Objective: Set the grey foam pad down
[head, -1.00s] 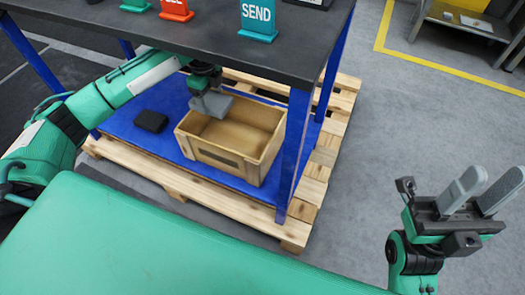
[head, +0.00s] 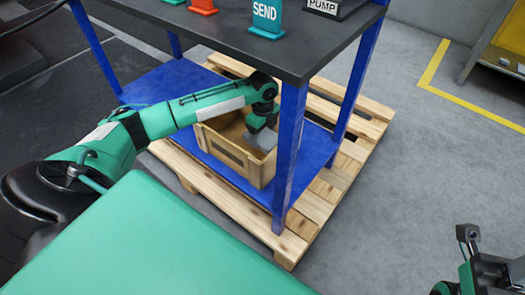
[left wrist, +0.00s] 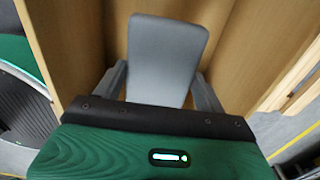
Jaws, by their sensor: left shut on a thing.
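The grey foam pad (left wrist: 168,55) is between the two fingers of my left gripper (left wrist: 163,82), which is shut on it. In the head view the left gripper (head: 262,133) reaches down into the right part of an open wooden crate (head: 222,152). The pad shows there as a small grey patch (head: 264,141) inside the crate. Whether it touches the crate floor I cannot tell. In the left wrist view wooden walls (left wrist: 60,40) stand on both sides of the pad. Only the body of my right gripper (head: 492,272) shows at the lower right; its fingers are out of frame.
The crate stands on a blue lower shelf (head: 150,85) under a dark tabletop (head: 220,30), above a wooden pallet (head: 215,200). A blue leg (head: 290,155) stands just right of the crate. A SEND sign (head: 266,18) and a PUMP sign (head: 325,8) are on top.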

